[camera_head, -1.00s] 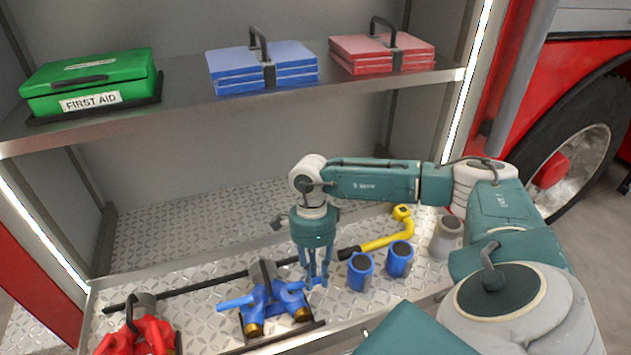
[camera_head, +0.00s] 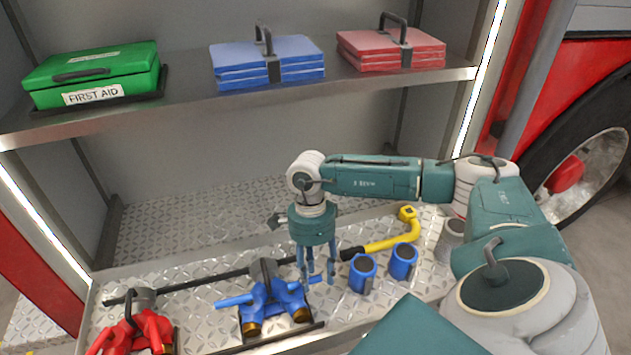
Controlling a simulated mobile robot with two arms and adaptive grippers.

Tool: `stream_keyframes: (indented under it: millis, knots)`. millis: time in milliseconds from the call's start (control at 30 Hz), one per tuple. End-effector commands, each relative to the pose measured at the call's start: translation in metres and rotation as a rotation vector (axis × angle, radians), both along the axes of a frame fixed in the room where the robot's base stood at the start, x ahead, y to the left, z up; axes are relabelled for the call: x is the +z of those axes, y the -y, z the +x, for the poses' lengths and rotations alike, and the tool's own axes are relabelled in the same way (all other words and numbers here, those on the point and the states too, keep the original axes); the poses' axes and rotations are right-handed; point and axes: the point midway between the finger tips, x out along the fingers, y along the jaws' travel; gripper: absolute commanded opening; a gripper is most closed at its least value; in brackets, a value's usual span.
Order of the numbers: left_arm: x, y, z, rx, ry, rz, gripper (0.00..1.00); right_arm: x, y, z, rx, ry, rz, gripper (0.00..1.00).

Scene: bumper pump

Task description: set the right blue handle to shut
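The blue two-way fitting (camera_head: 268,302) lies on the lower tread-plate shelf, with two brass-ended outlets toward me. Its left blue handle (camera_head: 235,301) sticks out to the left. Its right blue handle (camera_head: 316,280) sticks out to the right and is partly covered by my fingers. My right gripper (camera_head: 320,281) points down beside the fitting's right side. Its fingers stand apart, with the right handle's end at their tips. I cannot tell whether they touch it. My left gripper is not in view.
A red fitting (camera_head: 136,334) lies at left. Two blue cylinders (camera_head: 362,274) (camera_head: 403,262), a yellow tool (camera_head: 392,242) and a grey cylinder (camera_head: 452,232) stand or lie at right.

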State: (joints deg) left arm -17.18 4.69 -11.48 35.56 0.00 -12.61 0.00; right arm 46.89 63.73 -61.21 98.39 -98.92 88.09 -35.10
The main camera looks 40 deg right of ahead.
Motion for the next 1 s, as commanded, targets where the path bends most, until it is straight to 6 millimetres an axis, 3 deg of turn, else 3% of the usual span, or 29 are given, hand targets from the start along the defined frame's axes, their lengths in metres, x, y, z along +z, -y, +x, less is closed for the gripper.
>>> stream_keyframes:
  millis: [333, 733, 1000]
  knots:
    - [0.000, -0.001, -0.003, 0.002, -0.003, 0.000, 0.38, 0.010, 0.000, 0.002, 0.000, -0.001, 0.002, 0.42]
    - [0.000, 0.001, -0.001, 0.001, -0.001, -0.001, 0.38, 0.088, 0.009, 0.017, -0.001, 0.003, 0.001, 0.42]
    - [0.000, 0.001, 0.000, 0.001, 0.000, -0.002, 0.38, 0.115, 0.011, 0.022, 0.000, -0.001, 0.001, 0.42]
